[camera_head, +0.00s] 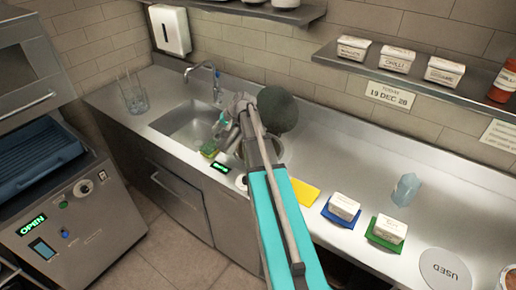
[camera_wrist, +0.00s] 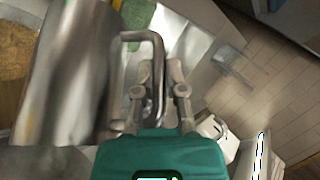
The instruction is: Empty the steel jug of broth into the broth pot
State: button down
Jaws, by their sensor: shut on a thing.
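The steel jug (camera_wrist: 75,65) fills the left of the wrist view, close to the camera, with its bent handle (camera_wrist: 152,42) toward my gripper (camera_wrist: 157,85). The fingers are shut on the handle. The jug's mouth and contents cannot be made out. A brown surface inside a round rim, seemingly the broth pot (camera_wrist: 14,60), shows at the far left of the wrist view, beyond the jug. In the head view my gripper (camera_head: 241,106) is over the counter just right of the sink. My arm hides much of the jug and pot there.
A sink (camera_head: 190,122) with a tap (camera_head: 214,80) lies left of my gripper, with a green sponge (camera_head: 209,150) at its edge. A dark round thing (camera_head: 278,110) stands beside my arm. White tubs (camera_head: 344,206) sit on coloured mats at right. A shelf (camera_head: 420,82) overhangs the back.

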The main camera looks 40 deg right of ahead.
jog(key=w+a+f+n+g+h, duration=0.1)
jog(key=a+f+g+h, duration=0.1)
jog(key=a+h, duration=0.4)
jog(key=shift+w+f+n+h+b, duration=0.3)
jog(key=shift+w+f+h, duration=0.1)
jog(key=shift+f, duration=0.3)
dwell(0.4)
jog(key=shift+g, duration=0.3)
dwell(0.4)
